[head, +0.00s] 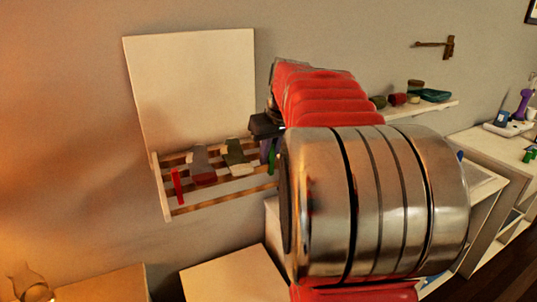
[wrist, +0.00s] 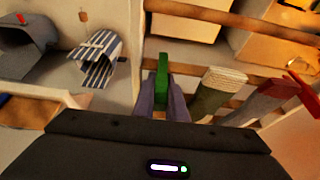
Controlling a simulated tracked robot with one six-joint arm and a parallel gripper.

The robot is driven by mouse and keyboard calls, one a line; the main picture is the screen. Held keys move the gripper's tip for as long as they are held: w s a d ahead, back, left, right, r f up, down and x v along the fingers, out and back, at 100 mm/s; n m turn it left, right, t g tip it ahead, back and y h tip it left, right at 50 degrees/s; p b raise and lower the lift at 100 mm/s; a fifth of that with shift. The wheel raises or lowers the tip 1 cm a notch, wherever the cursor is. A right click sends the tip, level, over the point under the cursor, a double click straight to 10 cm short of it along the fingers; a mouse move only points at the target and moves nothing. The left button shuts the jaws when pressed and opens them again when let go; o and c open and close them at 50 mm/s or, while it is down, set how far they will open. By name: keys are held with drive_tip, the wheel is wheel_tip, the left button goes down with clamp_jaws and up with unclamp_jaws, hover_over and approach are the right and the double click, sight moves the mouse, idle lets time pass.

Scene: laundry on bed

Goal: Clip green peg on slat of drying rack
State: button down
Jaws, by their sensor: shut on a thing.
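My gripper (wrist: 163,98) is shut on the green peg (wrist: 162,68), which sticks out beyond the fingertips. In the head view the green peg (head: 272,160) shows below my gripper (head: 267,147), at the right end of the drying rack (head: 164,201). In the wrist view the peg's tip overlaps a wooden slat (wrist: 205,73) near the rack's pale side rail (wrist: 136,40). I cannot tell whether the peg is around the slat or only above it. My arm hides part of the rack's right end.
A grey and red sock (head: 201,166) and a green and cream sock (head: 236,157) hang over the slats. A red peg (head: 178,187) is at the rack's left.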

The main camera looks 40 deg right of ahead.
drive_tip(key=shift+f, duration=0.6)
idle(0.3)
drive_tip(key=c, duration=1.7)
unclamp_jaws()
drive_tip(key=shift+r, duration=0.1)
drive_tip(key=v, duration=1.3)
drive_tip(key=shift+s+a+r, duration=0.1)
drive_tip(key=shift+s+r, duration=0.05)
drive_tip(key=shift+r, duration=0.05)
